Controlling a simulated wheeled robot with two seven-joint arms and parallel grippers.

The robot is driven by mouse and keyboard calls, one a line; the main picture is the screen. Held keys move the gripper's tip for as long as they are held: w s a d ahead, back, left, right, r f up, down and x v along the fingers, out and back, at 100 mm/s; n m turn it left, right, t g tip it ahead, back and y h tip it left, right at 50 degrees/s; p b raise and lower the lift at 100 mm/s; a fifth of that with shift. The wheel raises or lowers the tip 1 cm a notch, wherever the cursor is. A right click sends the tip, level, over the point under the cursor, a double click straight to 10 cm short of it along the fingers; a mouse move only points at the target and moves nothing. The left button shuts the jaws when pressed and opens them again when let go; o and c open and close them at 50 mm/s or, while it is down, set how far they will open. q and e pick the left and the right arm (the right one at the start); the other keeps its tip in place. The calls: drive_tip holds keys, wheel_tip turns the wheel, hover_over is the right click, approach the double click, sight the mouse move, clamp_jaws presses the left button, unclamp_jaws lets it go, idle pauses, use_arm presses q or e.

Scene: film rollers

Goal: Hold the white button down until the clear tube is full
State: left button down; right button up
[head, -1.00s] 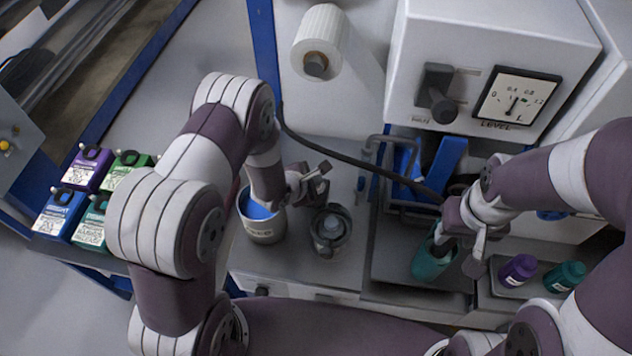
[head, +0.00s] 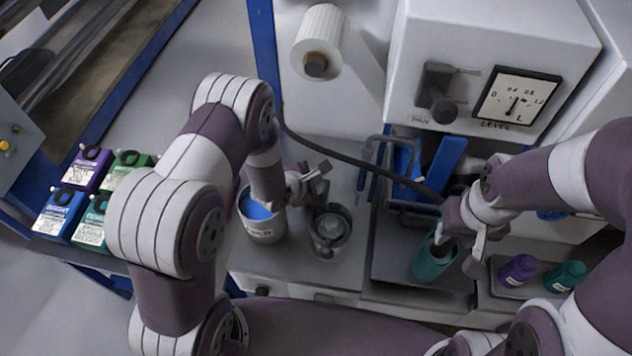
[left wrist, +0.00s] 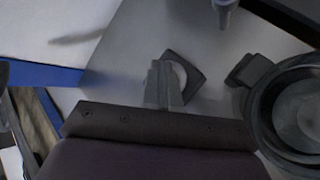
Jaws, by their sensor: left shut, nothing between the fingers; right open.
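The white button (left wrist: 179,76) is a pale disc on a dark square base, partly hidden by my left fingers in the left wrist view. My left gripper (left wrist: 165,72) is shut and empty, its tips over the button; I cannot tell whether it is pressed in. In the head view my left gripper (head: 314,181) hides the button. The clear tube (head: 330,232) stands upright in a dark-rimmed holder just below that gripper, with grey showing inside; its exact level is unclear. My right gripper (head: 465,248) is open beside a teal container (head: 432,262).
A grey metal can (head: 263,228) with blue contents stands left of the tube. A level gauge (head: 517,100) is on the white cabinet. A purple bottle (head: 518,270) and a teal bottle (head: 566,276) stand at right. A black hose (head: 350,158) crosses behind.

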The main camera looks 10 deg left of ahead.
idle(0.8)
use_arm(q)
drive_tip(key=shift+r+p, duration=0.9)
wheel_tip(320, 180, up, 5)
drive_tip(key=p, duration=0.4)
drive_tip(key=shift+p, duration=0.35)
